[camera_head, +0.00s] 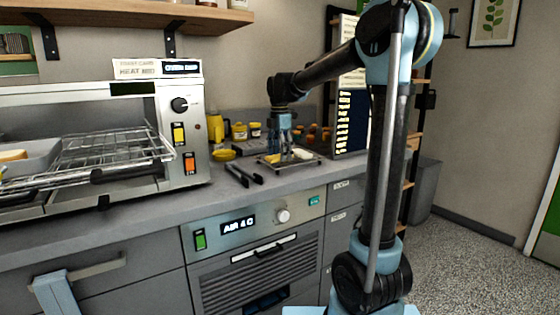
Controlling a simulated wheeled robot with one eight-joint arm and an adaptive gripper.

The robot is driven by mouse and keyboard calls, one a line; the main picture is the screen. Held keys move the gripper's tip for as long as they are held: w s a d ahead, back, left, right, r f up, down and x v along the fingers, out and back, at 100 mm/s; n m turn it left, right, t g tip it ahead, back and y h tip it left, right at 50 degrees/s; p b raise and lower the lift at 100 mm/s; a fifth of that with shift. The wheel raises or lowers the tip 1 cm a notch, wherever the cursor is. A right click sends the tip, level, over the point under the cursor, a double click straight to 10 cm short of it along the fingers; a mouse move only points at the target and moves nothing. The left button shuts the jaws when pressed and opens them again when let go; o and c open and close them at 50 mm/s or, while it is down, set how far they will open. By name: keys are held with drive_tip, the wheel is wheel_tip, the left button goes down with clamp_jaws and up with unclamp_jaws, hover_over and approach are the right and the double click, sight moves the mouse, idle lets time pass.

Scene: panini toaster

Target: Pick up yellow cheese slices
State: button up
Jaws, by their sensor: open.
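My gripper (286,152) points down over a small dark-edged tray (289,168) on the worktop, at the right end of the counter. It is open. A small yellow piece (272,158), possibly the cheese slices, lies on the tray just left of the gripper. A pale whitish-yellow piece (301,154) lies on the tray just right of it. Both are small in this view, and the gripper hides part of the tray. I cannot tell whether the fingers touch either piece.
A toaster oven (185,140) with a wire rack (115,148) pulled out fills the left. Black-handled tongs (243,175) lie left of the tray. A yellow bowl (223,155), yellow jug (215,128) and jars (240,132) stand behind. A dark board (350,122) rises right of the tray.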

drive_tip(key=c, duration=1.1)
drive_tip(key=shift+r, duration=0.1)
wheel_tip(320, 180, up, 10)
